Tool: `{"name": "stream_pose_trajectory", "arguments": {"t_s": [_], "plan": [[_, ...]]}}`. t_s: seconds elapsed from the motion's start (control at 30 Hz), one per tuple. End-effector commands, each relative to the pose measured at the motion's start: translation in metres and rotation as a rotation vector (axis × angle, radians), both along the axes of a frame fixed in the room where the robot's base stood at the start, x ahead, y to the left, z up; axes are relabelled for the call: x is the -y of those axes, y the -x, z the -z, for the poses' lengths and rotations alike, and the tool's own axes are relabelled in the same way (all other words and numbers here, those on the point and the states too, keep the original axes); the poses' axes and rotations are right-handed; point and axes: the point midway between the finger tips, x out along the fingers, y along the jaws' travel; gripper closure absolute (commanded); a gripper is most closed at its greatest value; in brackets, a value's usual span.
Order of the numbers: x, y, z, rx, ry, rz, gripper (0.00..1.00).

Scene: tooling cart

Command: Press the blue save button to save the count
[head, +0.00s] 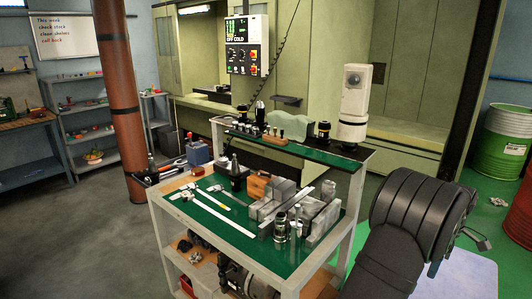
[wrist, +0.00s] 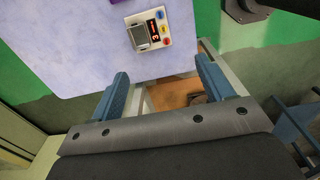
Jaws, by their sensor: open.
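A small pale counter box (wrist: 139,37) with a dark red-lit display lies on a light lavender surface in the wrist view.
The lavender tabletop (head: 470,276) shows at the lower right of the head view. A tooling cart (head: 215,220) with a green mat, calipers, metal blocks and tool holders stands in the middle. A brown pillar (head: 119,95) stands left.

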Motion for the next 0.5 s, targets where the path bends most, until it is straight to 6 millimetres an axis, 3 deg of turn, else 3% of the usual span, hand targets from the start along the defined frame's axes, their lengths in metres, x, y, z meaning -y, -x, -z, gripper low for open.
{"name": "stream_pose_trajectory", "arguments": {"t_s": [0.03,0.33,0.37,0.5], "plan": [[0.0,0.0,0.0002,0.0,0.0,0.0,0.37],[0.0,0.0,0.0003,0.0,0.0,0.0,0.96],[0.0,0.0,0.0003,0.0,0.0,0.0,1.0],[0.0,0.0,0.0003,0.0,0.0,0.0,1.0]]}}
